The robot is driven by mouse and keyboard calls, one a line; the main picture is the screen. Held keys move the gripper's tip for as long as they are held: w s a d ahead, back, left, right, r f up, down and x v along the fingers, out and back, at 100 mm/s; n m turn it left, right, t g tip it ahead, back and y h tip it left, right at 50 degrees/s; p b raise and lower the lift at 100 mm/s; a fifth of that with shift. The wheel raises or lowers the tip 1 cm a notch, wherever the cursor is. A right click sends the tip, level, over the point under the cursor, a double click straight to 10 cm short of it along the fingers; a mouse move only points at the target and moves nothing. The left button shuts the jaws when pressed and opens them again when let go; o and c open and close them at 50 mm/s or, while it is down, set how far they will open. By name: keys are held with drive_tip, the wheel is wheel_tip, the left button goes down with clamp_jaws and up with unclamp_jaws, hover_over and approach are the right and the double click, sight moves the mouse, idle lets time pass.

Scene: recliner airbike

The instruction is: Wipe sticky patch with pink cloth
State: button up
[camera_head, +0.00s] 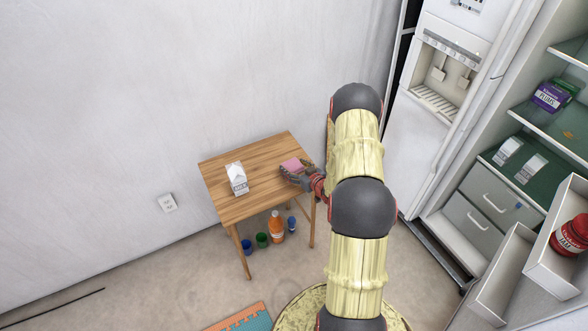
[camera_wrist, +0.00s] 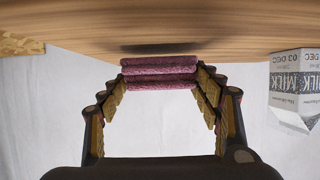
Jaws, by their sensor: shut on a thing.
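A pink cloth (camera_head: 292,165) is at my gripper (camera_head: 297,172), over the right part of the small wooden table (camera_head: 262,150). In the wrist view the folded pink cloth (camera_wrist: 158,73) lies between the two fingers of my gripper (camera_wrist: 160,80), which are shut on it. The cloth is close to the wooden tabletop (camera_wrist: 220,35), with a dark shadow or mark (camera_wrist: 160,47) beside it; I cannot tell if it touches. No sticky patch can be made out for sure.
A milk carton (camera_head: 237,178) stands on the table left of my gripper and also shows in the wrist view (camera_wrist: 297,85). An orange bottle (camera_head: 276,227) and cups are on the floor under the table. An open refrigerator (camera_head: 510,150) is at the right. A wall is behind.

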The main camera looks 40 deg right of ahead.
wheel_tip(320, 180, up, 2)
drive_tip(key=shift+r+p, duration=0.25)
drive_tip(key=shift+p, duration=0.15)
drive_tip(key=d+r+p+v, duration=0.1)
drive_tip(key=p+v, duration=0.1)
drive_tip(key=v, duration=0.6)
drive_tip(key=w+d+r+p+v, duration=0.1)
drive_tip(key=p+v, duration=0.1)
drive_tip(key=v, duration=0.6)
drive_tip(key=shift+s+d+r, duration=0.25)
drive_tip(key=shift+r, duration=0.2)
drive_tip(key=o, duration=0.6)
drive_tip(key=c, duration=0.5)
